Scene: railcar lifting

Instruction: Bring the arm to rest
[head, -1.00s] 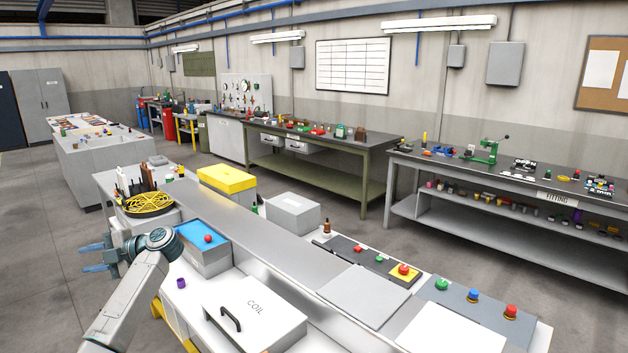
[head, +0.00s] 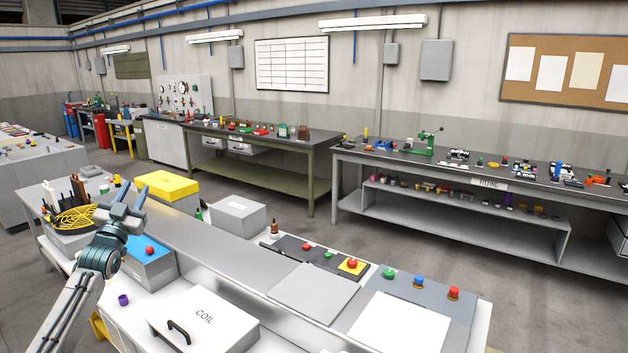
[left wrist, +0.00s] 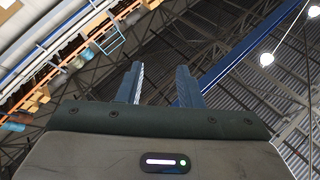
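My left gripper (head: 128,205) is raised at the left of the head view, above the near bench, its fingers pointing up. The fingers stand apart with nothing between them. In the left wrist view the left gripper (left wrist: 160,84) is also open and empty, with the roof behind it. My left arm comes up from the lower left corner of the head view. My right gripper is not in view.
The near bench holds a white COIL box (head: 205,318), a blue-topped box (head: 150,272) with a red ball, a purple cup (head: 123,299), a yellow-lidded box (head: 167,186) and push-button panels (head: 425,290).

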